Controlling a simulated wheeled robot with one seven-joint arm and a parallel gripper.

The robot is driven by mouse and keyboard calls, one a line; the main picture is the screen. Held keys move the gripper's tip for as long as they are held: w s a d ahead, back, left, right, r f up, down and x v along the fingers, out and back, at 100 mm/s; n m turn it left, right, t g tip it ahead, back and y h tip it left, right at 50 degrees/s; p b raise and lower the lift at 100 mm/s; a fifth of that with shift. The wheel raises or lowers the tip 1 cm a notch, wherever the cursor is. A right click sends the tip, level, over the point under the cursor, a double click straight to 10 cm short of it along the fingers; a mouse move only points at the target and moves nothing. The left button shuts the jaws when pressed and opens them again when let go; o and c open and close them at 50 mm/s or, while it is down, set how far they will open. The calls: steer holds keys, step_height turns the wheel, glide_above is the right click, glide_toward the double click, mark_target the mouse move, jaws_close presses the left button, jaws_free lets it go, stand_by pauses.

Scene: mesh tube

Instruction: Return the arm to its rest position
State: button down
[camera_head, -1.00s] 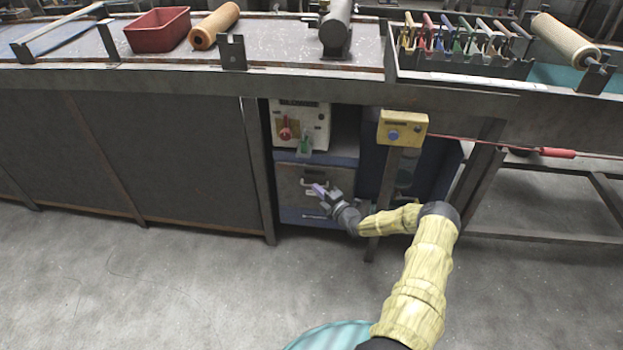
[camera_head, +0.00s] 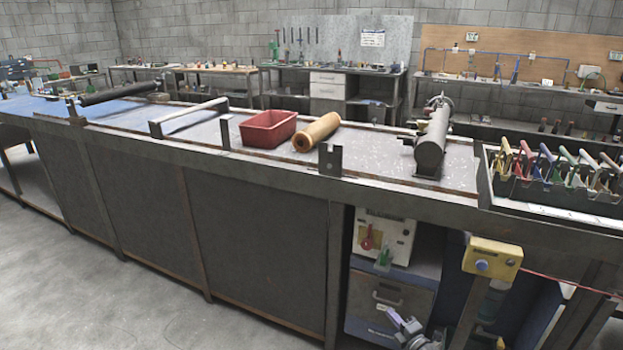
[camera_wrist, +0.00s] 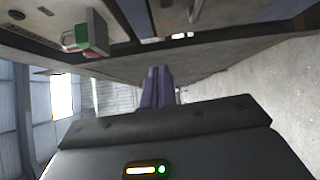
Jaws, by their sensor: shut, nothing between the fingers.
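My gripper (camera_head: 395,322) shows at the bottom of the head view, in front of the drawer cabinet under the workbench. Its two purple fingers (camera_wrist: 157,88) are together in the wrist view, with nothing between them. The cabinet's drawer (camera_head: 388,297) with a bar handle is just above and behind the gripper. I cannot tell whether the gripper touches it. Most of my arm is below the frame edge.
The long workbench (camera_head: 270,178) carries a red bin (camera_head: 268,130), an orange roll (camera_head: 316,132), a grey tube (camera_head: 431,142) and a rack of coloured-handled tools (camera_head: 560,185). A yellow button box (camera_head: 492,258) hangs to the right of the cabinet. Floor at left (camera_head: 80,290) is clear.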

steer(key=s+a+r+n+g+y, duration=0.3)
steer(key=a+n+g, duration=0.1)
steer(key=a+n, duration=0.35)
steer(key=s+a+r+n+g+y, duration=0.25)
steer(key=a+r+n+g, duration=0.2)
steer(key=a+n, duration=0.3)
steer(key=s+a+r+n+g+h, duration=0.2)
steer(key=s+r+n+g, duration=0.15)
steer(key=s+n, duration=0.45)
steer(key=s+a+r+n+g+h, duration=0.25)
steer(key=s+n+g, duration=0.25)
steer(key=n, duration=0.4)
steer(key=s+d+r+n+t+h, duration=0.3)
steer(key=s+r+n+h, duration=0.4)
steer(key=s+r+n, duration=0.8)
step_height(320, 180, up, 24)
steer(key=w+n+p, duration=0.2)
steer(key=w+p, duration=0.1)
steer(key=p, duration=2.2)
steer(key=shift+f+p, duration=0.2)
steer(key=shift+p, duration=0.1)
